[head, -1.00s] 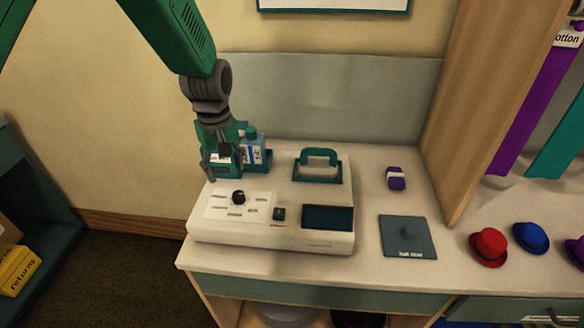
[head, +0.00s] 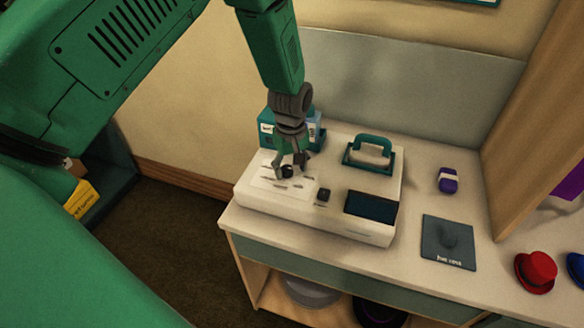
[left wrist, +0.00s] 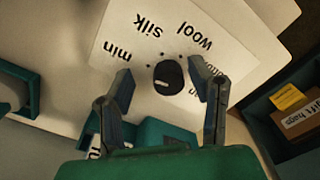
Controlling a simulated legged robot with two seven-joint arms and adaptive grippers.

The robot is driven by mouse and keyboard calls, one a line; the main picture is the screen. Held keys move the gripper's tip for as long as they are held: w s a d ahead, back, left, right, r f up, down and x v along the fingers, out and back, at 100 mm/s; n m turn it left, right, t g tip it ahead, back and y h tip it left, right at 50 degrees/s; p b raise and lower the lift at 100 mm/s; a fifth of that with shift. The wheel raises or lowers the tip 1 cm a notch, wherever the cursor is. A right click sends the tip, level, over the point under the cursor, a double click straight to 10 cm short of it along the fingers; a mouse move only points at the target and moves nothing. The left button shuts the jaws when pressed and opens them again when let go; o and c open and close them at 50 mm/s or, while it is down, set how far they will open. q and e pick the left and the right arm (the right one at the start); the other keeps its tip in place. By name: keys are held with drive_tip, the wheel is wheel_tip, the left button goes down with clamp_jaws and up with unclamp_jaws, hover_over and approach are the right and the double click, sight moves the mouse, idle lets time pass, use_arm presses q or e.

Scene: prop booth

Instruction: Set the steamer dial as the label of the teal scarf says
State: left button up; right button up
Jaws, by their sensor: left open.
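The steamer (head: 375,232) is a pale box on the counter with a teal-handled iron on top. Its black dial (left wrist: 168,77) sits on a white panel (left wrist: 141,31), where "min", "silk" and "wool" read upside down; other words are partly hidden by a finger. The dial bears a short white mark toward its lower left in the wrist view. My left gripper (head: 289,168) is open above the panel, its fingers on either side of the dial, which also shows in the head view (head: 287,172). I cannot tell whether they touch it. The teal scarf and its label are out of view.
A dark screen (head: 371,206) and a small black button (head: 323,195) are right of the dial. A teal box (head: 267,130) stands behind the gripper. A purple-and-white item (head: 448,180), a dark mat (head: 448,242) and a red hat (head: 535,272) lie to the right.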

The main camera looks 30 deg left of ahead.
use_arm(q)
drive_tip(key=shift+a+f, duration=0.5)
drive_tip(key=shift+a, duration=0.2)
drive_tip(key=shift+a+f, duration=0.1)
drive_tip(key=shift+a, duration=0.3)
drive_tip(key=c, duration=0.4)
drive_tip(key=shift+d, duration=0.15)
clamp_jaws()
drive_tip(key=shift+d, duration=0.5)
use_arm(e)
drive_tip(key=shift+a+r, duration=0.2)
drive_tip(key=shift+a, duration=0.45)
use_arm(q)
drive_tip(key=shift+a, duration=0.15)
use_arm(e)
drive_tip(key=shift+a, duration=0.1)
